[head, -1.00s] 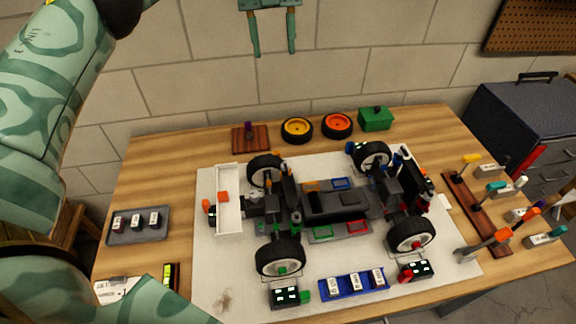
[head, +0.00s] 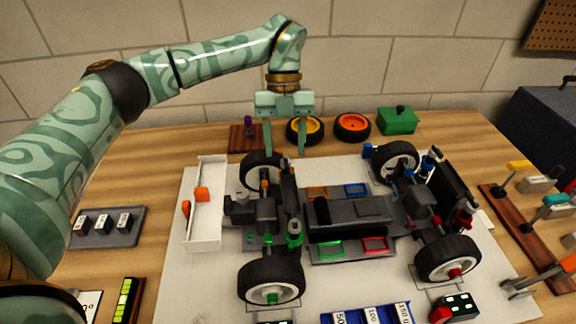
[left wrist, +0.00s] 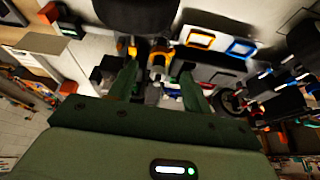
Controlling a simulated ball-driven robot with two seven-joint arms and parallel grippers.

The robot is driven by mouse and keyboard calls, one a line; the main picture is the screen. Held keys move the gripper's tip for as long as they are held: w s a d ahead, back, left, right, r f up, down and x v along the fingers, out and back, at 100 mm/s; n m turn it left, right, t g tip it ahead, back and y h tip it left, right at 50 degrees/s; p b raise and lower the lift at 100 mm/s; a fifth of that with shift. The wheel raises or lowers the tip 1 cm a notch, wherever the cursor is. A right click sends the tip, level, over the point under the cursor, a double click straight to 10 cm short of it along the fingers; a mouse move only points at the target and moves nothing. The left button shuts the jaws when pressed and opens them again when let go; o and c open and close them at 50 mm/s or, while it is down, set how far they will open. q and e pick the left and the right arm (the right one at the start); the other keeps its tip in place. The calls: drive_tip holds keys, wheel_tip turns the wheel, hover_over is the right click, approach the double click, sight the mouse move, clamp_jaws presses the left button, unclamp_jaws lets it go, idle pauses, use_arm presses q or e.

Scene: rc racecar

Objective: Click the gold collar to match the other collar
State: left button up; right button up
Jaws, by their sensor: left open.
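The car chassis (head: 345,212) stands on a white mat (head: 215,280). A small gold-orange part (head: 264,186), which looks like the gold collar, is at its far left corner beside a black wheel (head: 258,168). The collar's detail is too small to read. A green collar (head: 295,228) is on the near left shock. My left gripper (head: 285,151) points down, open, above that far left corner. In the left wrist view, my left gripper (left wrist: 158,72) has its fingers on either side of gold-orange parts (left wrist: 159,60); contact cannot be told. My right gripper is out of view.
Yellow (head: 305,130) and orange (head: 352,126) wheels and a green box (head: 397,121) stand behind the car. A grey tray (head: 135,236) lies left, a tool rack (head: 525,235) right. A white wing (head: 206,205) is at the car's left end.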

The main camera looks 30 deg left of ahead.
sight(285, 162)
use_arm(q)
drive_tip(key=b+x, duration=0.1)
drive_tip(key=x, duration=0.3)
drive_tip(key=shift+f, duration=0.25)
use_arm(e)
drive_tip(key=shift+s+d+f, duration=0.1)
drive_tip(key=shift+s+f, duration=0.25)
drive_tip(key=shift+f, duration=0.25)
